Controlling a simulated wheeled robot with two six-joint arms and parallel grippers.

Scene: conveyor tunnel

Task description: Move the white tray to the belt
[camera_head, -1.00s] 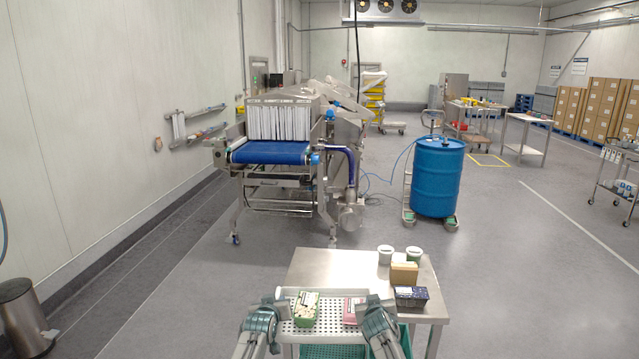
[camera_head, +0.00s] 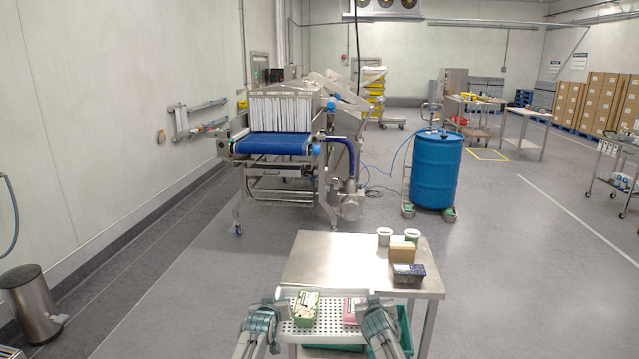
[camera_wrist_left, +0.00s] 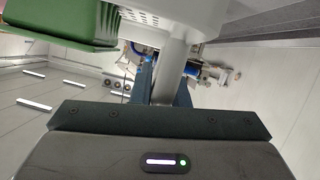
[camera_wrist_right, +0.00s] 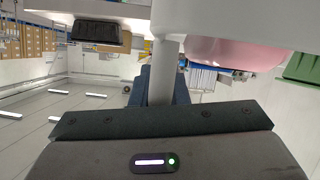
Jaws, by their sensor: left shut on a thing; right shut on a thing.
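The white perforated tray (camera_head: 332,324) is held level between my two grippers at the near side of the steel table. A green-edged pack (camera_head: 306,309) and a pink pack (camera_head: 352,311) sit in it. My left gripper (camera_head: 272,306) is shut on the tray's left end, and my right gripper (camera_head: 373,307) on its right end. The tray's rim also shows in the left wrist view (camera_wrist_left: 205,14) and the right wrist view (camera_wrist_right: 135,10). The blue belt (camera_head: 272,144) is at the mouth of the tunnel machine, beyond the table to the left, empty in front of its strip curtain.
The steel table (camera_head: 330,262) stands just ahead, with two tubs, a brown box (camera_head: 402,252) and a dark pack (camera_head: 408,273) at its right. Green crates (camera_head: 405,325) are below. A blue drum (camera_head: 437,172) stands right of the machine. Floor left of the table is open.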

